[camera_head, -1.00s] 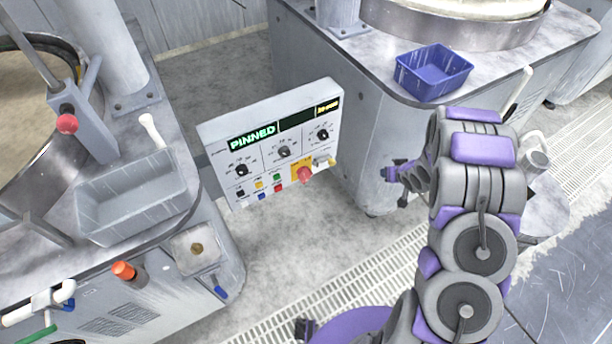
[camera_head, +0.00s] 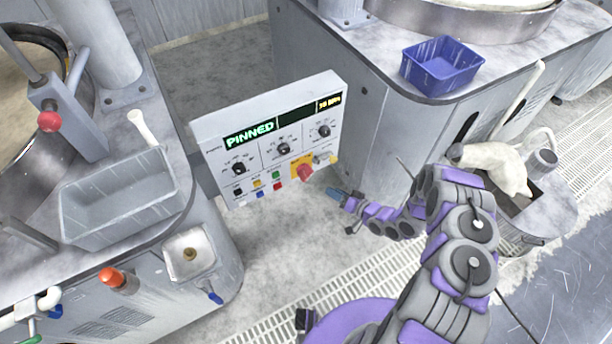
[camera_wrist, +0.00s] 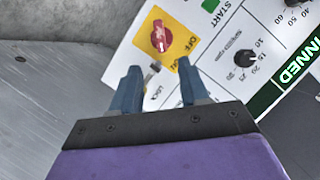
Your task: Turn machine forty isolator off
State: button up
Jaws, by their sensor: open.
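The control panel (camera_head: 268,140) has a white face with dials, buttons and a lit green display reading PINNED. A red rotary isolator knob (camera_head: 304,172) stands on a yellow plate at its lower right. In the wrist view the red knob (camera_wrist: 158,36) and yellow plate (camera_wrist: 178,40) lie just beyond my fingertips. My gripper (camera_head: 336,193) is below and right of the knob in the head view. In the wrist view my gripper (camera_wrist: 158,68) is open and empty, its blue fingers apart from the knob. I cannot tell the knob's setting. No machine number is legible.
A small metal piece (camera_wrist: 152,68) sits by the plate's edge, between my fingertips in the wrist view. A green START button (camera_wrist: 210,4) and black dial (camera_wrist: 244,58) are close by. A blue bin (camera_head: 441,66) and grey bin (camera_head: 122,200) stand on the benches.

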aim_at(309, 177)
jog(key=b+x, duration=0.3)
jog(key=x, duration=1.2)
jog(key=shift+w+a+f, duration=0.2)
jog(key=shift+a, duration=0.05)
jog(key=shift+c, duration=0.4)
grip_shut()
